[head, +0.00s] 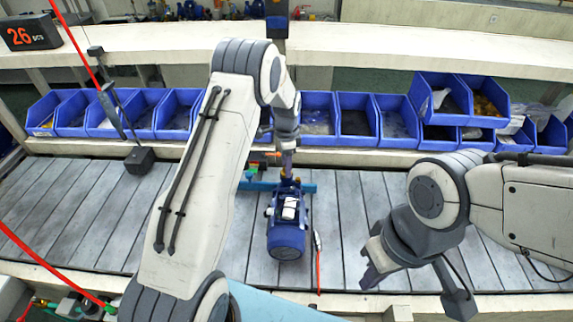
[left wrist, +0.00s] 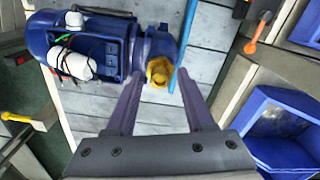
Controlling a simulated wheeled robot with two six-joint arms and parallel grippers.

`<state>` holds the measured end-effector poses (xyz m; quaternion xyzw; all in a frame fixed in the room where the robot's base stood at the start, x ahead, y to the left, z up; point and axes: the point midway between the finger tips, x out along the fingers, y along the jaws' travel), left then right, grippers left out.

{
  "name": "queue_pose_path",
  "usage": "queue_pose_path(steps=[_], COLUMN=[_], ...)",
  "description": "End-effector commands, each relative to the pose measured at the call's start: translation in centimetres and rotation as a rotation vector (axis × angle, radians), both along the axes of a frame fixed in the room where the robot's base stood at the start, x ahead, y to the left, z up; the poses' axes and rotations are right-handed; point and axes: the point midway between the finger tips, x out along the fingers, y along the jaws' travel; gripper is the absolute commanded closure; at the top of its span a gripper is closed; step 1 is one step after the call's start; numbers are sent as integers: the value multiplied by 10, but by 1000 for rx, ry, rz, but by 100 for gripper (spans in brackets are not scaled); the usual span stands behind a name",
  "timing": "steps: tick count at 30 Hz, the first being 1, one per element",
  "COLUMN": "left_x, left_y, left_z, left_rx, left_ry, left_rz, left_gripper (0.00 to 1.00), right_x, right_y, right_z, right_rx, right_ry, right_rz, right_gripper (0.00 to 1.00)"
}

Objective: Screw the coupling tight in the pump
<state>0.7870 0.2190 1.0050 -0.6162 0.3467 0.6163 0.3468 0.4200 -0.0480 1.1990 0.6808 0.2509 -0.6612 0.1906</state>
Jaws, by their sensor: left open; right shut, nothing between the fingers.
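In the left wrist view the pump's blue motor (left wrist: 100,45) is at upper left. The yellow coupling (left wrist: 158,72) sits at the pump's right end. My left gripper (head: 287,166) is over the pump's far end. Its fingers (left wrist: 160,88) are open, one on each side of the coupling; I cannot tell whether they touch it. My right gripper (head: 375,268) is shut and empty, to the right of the pump.
Blue bins (head: 355,118) with small parts line the shelf behind the conveyor. A blue bar (head: 303,187) lies behind the pump. Bare conveyor slats (head: 350,210) lie right of the pump.

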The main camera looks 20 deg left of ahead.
Motion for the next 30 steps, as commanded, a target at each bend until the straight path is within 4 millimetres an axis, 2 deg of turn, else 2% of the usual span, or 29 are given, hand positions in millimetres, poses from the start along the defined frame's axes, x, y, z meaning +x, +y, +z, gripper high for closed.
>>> queue_pose_path(steps=[5,14,23,30], left_x=[0,0,0,0], left_y=[0,0,0,0], left_z=[0,0,0,0], left_rx=[0,0,0,0], left_ry=[0,0,0,0], left_rz=[17,289,307,543], left_gripper=[46,46,46,46], right_x=[0,0,0,0], right_y=[0,0,0,0], right_z=[0,0,0,0], right_rx=[0,0,0,0], right_ry=[0,0,0,0], right_rz=[0,0,0,0], right_gripper=[100,100,100,100])
